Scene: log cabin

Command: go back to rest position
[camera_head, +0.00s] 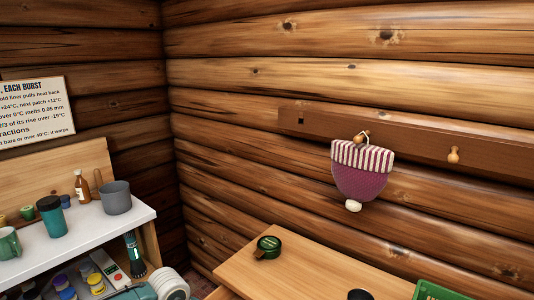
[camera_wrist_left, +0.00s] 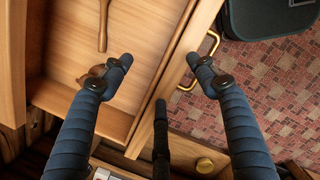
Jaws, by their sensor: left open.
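My left gripper (camera_wrist_left: 160,62) shows in the left wrist view, its two blue ribbed fingers spread wide apart with nothing between the tips. It hovers over an open wooden drawer (camera_wrist_left: 65,45) and the drawer's front edge. Neither gripper shows in the head view. My right gripper is in neither view.
A brass pull (camera_wrist_left: 213,45) is on the drawer front, above a red patterned floor (camera_wrist_left: 255,85) with a dark case (camera_wrist_left: 270,18).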

